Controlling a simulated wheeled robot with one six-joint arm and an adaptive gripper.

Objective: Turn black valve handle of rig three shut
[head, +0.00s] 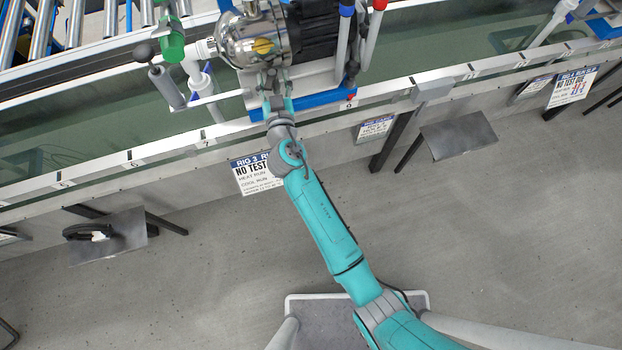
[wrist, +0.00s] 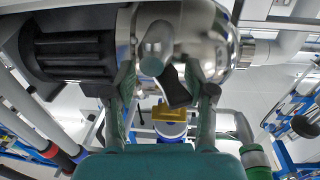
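The rig three pump (head: 255,38) is a polished steel body with a black motor, at the top of the head view. My gripper (head: 274,82) is at its near side. In the wrist view my gripper (wrist: 163,98) has its two fingers apart, below the steel pump body (wrist: 205,35). A dark flat piece (wrist: 174,88), which looks like the black valve handle, lies tilted between the fingers, nearer the right one. I cannot tell whether it touches that finger. A yellow part (wrist: 168,113) shows beyond it. In the head view my gripper hides the dark piece.
A sign for rig 3 (head: 256,174) hangs on the bench front below the pump. A green fitting (head: 171,40) and a grey cylinder (head: 166,86) stand left of the pump. Blue-capped (head: 346,10) and red-capped (head: 379,5) pipes stand right.

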